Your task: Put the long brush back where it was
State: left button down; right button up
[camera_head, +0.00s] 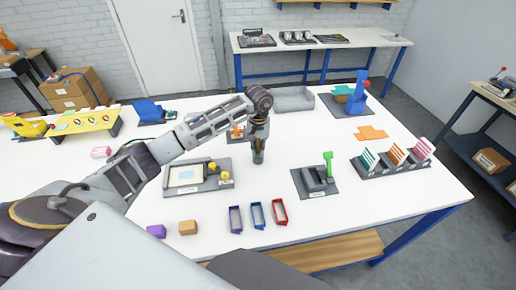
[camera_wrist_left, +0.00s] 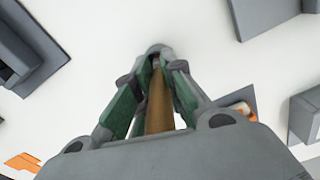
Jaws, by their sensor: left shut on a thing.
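My left gripper (camera_head: 258,158) hangs pointing down over the white table, right of a grey board with yellow knobs. In the left wrist view its green-sided fingers (camera_wrist_left: 158,75) are shut on a long brown handle, which I take to be the long brush (camera_wrist_left: 159,102). The brush runs lengthwise between the fingers, and its far end is hidden at the fingertips. In the head view I cannot make out the brush apart from the gripper. My right gripper is not in view.
The board (camera_head: 198,183) is left of the gripper. A grey fixture with a green lever (camera_head: 328,165) and a rack of striped cards (camera_head: 395,158) stand right. Three small frames (camera_head: 257,215) lie in front. A grey tray (camera_head: 293,101) and a blue device (camera_head: 357,95) stand behind.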

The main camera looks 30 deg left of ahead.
pick_arm(q)
jog(key=shift+f, duration=0.2)
jog(key=c, duration=1.5)
grip_release()
jog(key=shift+r, duration=0.15)
jog(key=shift+r, duration=0.8)
jog(key=shift+w+r+b, duration=0.1)
jog(key=shift+r+b, duration=1.15)
jog(key=shift+r, duration=4)
